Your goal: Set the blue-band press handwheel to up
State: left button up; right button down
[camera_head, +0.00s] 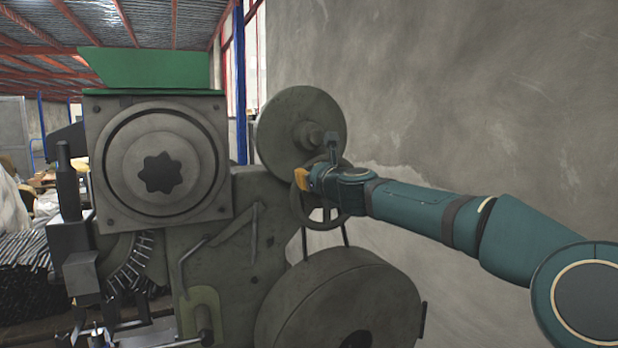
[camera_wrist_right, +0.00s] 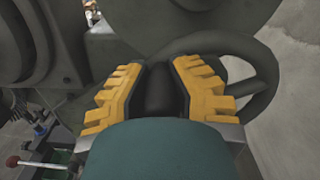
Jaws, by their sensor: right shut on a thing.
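The press (camera_head: 245,240) is a large grey-green machine; I see no blue band on it in these views. Its handwheel (camera_head: 322,224) is a dark ring at the right side, largely hidden behind my right gripper (camera_head: 303,180). In the right wrist view the handwheel (camera_wrist_right: 268,72) curves behind and right of the yellow fingers. My right gripper (camera_wrist_right: 160,80) is shut on a dark upright part between its fingers, which looks like the handwheel's handle. Its link to the rim is hidden. My left gripper is out of view.
A round disc (camera_head: 300,115) sits just above the handwheel, and a large flywheel (camera_head: 345,305) sits below it. A green hopper (camera_head: 150,70) tops the press. A bare grey wall (camera_head: 480,100) stands behind my right arm.

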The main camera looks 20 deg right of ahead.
jog(key=shift+r, duration=0.35)
jog(key=c, duration=1.3)
grip_release()
jog(key=o, duration=0.5)
jog(key=shift+f, duration=0.15)
jog(key=shift+d, duration=0.1)
